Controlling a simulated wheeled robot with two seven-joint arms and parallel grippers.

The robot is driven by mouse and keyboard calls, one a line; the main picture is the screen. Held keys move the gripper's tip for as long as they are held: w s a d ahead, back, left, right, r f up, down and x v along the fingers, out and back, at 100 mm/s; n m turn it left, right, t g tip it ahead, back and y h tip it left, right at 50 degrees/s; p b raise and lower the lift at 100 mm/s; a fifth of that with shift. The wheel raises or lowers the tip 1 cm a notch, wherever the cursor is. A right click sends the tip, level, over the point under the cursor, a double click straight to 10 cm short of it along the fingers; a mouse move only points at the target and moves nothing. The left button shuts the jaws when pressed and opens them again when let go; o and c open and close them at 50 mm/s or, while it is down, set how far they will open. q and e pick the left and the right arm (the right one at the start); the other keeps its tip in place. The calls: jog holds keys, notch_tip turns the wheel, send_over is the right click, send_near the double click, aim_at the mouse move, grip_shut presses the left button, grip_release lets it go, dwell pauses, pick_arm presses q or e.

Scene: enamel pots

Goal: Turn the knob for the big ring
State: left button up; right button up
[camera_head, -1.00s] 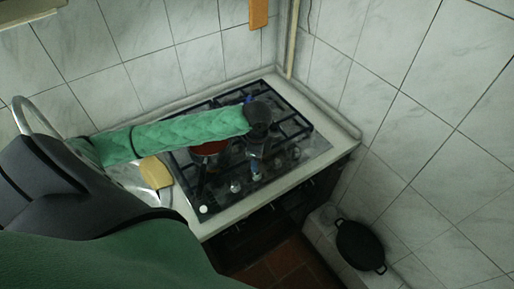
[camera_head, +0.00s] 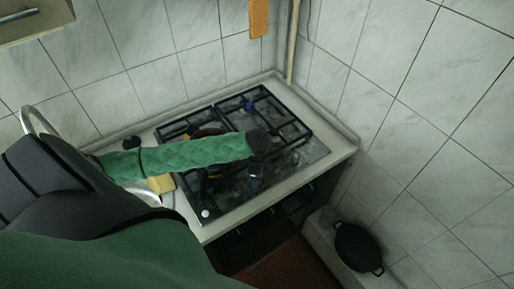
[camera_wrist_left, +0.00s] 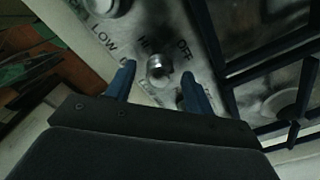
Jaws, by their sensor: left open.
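The gas hob (camera_head: 225,198) is set in the pale worktop, with black grates and a row of knobs along its front edge. In the left wrist view a round metal knob (camera_wrist_left: 159,70) sits on the panel with LOW and OFF printed around it. My left gripper (camera_wrist_left: 157,77) is open, its two blue fingers on either side of this knob; whether they touch it I cannot tell. In the head view my left gripper (camera_head: 254,182) is small and dark over the hob's front. Which ring this knob serves is not readable. My right gripper is not in view.
A yellow sponge (camera_head: 161,184) lies left of the hob. A second knob (camera_wrist_left: 103,5) is close by in the wrist view. A black pan (camera_head: 358,247) rests low at right.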

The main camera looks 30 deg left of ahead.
pick_arm(q)
jog(key=c, duration=1)
